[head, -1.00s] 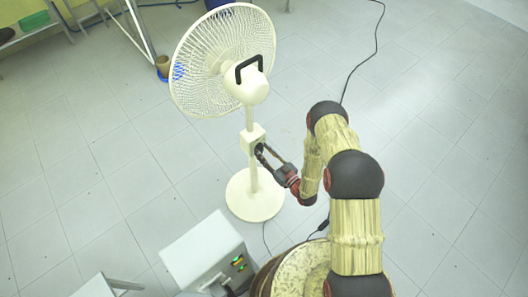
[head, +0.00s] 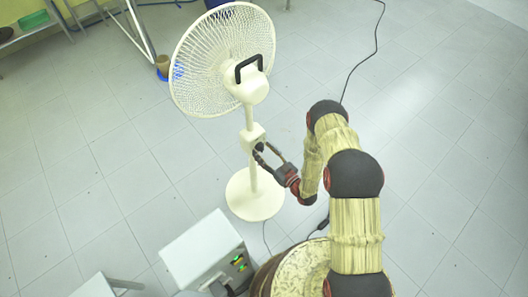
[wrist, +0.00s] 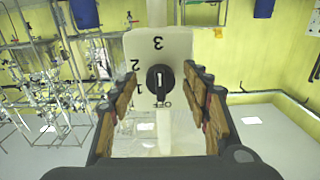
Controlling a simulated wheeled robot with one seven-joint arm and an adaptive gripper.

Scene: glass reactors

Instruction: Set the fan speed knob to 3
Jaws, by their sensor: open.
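The white standing fan (head: 222,62) stands upright on its round base (head: 254,195). Its control box (head: 252,137) is on the pole. In the wrist view, the box's panel (wrist: 142,44) shows upside down, with OFF, 1, 2 and 3 around a black knob (wrist: 160,82). The knob's white mark appears to point to OFF. My gripper (head: 268,152) is close to the box. In the wrist view, my gripper (wrist: 158,80) is open, one finger on each side of the knob, with visible gaps. I cannot tell how far the fingertips are from the panel.
A grey-white box (head: 205,252) with green lights stands on the near side of the fan. A black cable (head: 362,62) runs over the tiled floor. Glass reactors (wrist: 45,70) fill the left of the wrist view.

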